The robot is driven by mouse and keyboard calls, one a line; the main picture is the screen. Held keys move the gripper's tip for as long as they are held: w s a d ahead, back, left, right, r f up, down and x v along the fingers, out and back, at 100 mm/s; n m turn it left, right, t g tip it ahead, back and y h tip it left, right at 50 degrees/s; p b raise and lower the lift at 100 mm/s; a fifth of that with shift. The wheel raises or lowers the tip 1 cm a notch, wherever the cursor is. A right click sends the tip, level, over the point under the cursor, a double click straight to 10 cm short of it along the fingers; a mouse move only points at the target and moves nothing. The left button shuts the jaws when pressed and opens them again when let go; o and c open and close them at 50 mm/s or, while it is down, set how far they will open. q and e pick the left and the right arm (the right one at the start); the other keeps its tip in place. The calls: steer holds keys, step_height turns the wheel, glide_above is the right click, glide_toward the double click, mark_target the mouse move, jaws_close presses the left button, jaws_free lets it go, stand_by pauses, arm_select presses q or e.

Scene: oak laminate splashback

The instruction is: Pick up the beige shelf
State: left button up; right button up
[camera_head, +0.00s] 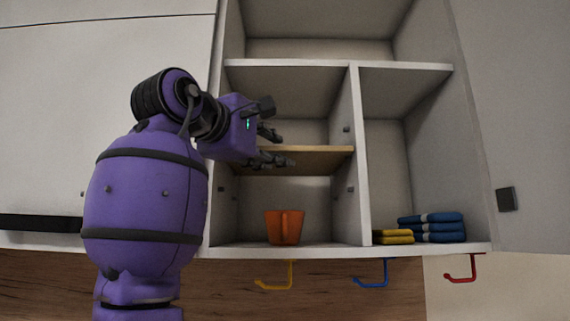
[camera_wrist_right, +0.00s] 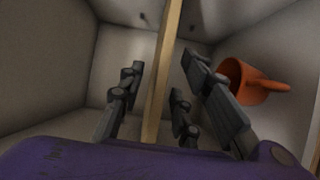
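The beige shelf (camera_head: 325,151) is a thin, level board inside the left compartment of the open wall cabinet, above an orange mug (camera_head: 284,227). In the right wrist view the shelf (camera_wrist_right: 169,40) runs edge-on between the fingers. My right gripper (camera_head: 281,148) is at the left part of the shelf's front edge, with fingers above and below the board. It also shows in the right wrist view (camera_wrist_right: 161,64), open, with gaps between the fingers and the board. The shelf's left end is hidden behind this gripper. My left gripper is not in view.
The mug stands on the cabinet floor below the shelf. A white divider (camera_head: 354,180) closes the compartment's right side. Folded blue cloths (camera_head: 437,228) and yellow cloths (camera_head: 393,237) lie right of it. Yellow (camera_head: 290,275), blue (camera_head: 385,273) and red hooks (camera_head: 474,268) hang underneath.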

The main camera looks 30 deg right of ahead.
steer(key=x, duration=0.4)
steer(key=shift+w, duration=0.6)
steer(key=shift+w+d, duration=0.1)
steer(key=shift+d, duration=0.15)
steer(key=shift+a, duration=0.1)
jaws_close()
